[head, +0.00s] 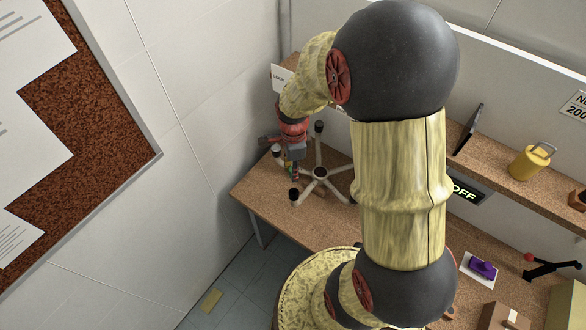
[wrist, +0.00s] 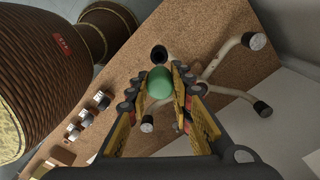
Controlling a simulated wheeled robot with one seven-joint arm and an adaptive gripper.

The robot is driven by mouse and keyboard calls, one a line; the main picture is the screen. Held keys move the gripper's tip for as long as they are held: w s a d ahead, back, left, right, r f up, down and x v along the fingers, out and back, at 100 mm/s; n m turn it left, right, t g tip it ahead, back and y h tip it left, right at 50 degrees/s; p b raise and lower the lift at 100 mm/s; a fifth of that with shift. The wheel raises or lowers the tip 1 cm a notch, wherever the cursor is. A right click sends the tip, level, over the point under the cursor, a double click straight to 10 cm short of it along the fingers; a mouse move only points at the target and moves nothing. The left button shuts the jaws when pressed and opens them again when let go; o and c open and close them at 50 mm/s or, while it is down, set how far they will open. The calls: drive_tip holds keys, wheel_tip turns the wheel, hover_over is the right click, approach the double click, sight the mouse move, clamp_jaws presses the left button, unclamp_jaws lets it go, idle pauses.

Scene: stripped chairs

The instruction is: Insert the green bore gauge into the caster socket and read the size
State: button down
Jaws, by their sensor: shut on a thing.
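My gripper (wrist: 161,75) is shut on the green bore gauge (wrist: 159,84), whose rounded green end shows between the fingers in the wrist view. The pale star-shaped chair base (head: 334,180) lies on the cork-topped bench, its leg ends spread around a dark hub. A dark round caster socket (wrist: 159,53) at one leg end shows just beyond the gauge. In the head view my gripper (head: 294,169) is over the left part of the base, with a little green at it. The gauge's far end is hidden, so I cannot tell whether it is in the socket.
Several small metal-topped cylinders (wrist: 87,118) stand on the bench in the wrist view. An OFF display (head: 466,191) is below. A purple object (head: 483,267) lies on the right.

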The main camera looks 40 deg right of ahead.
drive_tip(key=shift+s+f, duration=0.15)
drive_tip(key=shift+f, duration=0.3)
drive_tip(key=shift+f+b, duration=1.85)
drive_tip(key=shift+f, duration=0.55)
drive_tip(key=shift+f, duration=0.2)
drive_tip(key=shift+f+b, duration=0.3)
drive_tip(key=shift+f, duration=0.05)
drive_tip(key=shift+f+b, duration=1)
drive_tip(key=shift+f, duration=0.45)
drive_tip(key=c, duration=1.5)
unclamp_jaws()
drive_tip(key=shift+c, duration=0.2)
drive_tip(key=shift+o, duration=0.2)
drive_tip(key=shift+r, duration=0.1)
wheel_tip(320, 180, up, 12)
drive_tip(key=shift+f, duration=0.1)
